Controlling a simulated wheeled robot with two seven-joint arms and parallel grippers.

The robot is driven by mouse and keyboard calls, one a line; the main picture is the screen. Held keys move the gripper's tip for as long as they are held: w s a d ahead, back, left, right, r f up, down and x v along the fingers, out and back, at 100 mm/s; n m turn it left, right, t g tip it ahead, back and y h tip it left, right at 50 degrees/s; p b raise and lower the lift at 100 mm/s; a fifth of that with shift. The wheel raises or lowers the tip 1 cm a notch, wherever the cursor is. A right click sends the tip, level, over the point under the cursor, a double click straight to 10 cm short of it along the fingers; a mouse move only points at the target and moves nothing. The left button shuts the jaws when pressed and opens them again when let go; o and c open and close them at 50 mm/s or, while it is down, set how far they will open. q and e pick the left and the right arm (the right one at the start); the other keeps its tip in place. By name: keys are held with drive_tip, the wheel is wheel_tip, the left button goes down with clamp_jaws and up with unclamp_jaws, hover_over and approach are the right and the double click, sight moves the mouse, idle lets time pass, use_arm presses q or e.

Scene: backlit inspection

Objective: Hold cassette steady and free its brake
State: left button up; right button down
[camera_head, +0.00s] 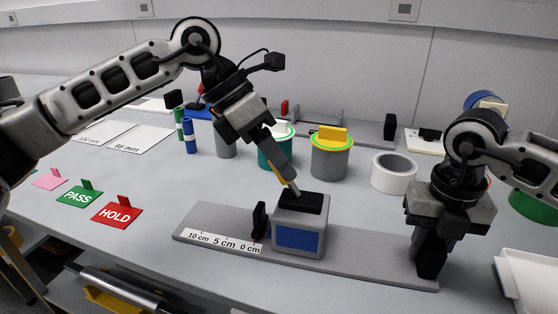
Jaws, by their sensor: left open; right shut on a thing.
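The cassette appears to be the grey box with a blue front panel (298,239) and a dark recessed top (300,203). It stands upright on a long grey base (360,267) with a printed centimetre scale (222,242). A black upright tab (259,221) stands on the base just left of the box. My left gripper (287,178) points down at the box's top, its tips at or just above the dark part; contact cannot be told. It is open. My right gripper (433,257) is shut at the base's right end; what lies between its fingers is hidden.
Red HOLD (117,216) and green PASS (78,197) cards lie at left. Behind the base stand a grey pot with a yellow block (332,160), a teal pot (269,153) and a white ring (393,174). A white tray (530,285) is at right.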

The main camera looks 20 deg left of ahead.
use_arm(q)
drive_tip(key=v, duration=1.1)
drive_tip(key=shift+r, duration=0.15)
use_arm(e)
drive_tip(key=shift+f, duration=0.1)
drive_tip(key=c, duration=1)
unclamp_jaws()
drive_tip(key=shift+c, duration=0.2)
